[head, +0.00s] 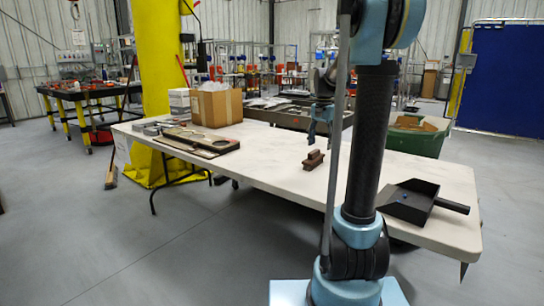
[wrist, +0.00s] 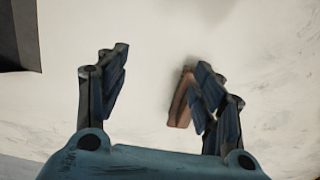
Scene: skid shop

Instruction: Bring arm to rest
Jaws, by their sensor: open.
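My gripper (head: 318,132) hangs over the white table (head: 260,152) in the head view, partly behind my own arm. A small brown block-like object (head: 314,160) lies on the table below my gripper. In the wrist view the brown object (wrist: 180,103) shows just beside the right finger, partly hidden by it. The gripper looks apart from it in the head view.
A black dustpan (head: 415,203) lies at the table's right end. A cardboard box (head: 215,106) and flat dark panels (head: 202,141) are on the left part. A green bin (head: 415,141) stands behind the table. A yellow column (head: 160,70) rises behind the left end.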

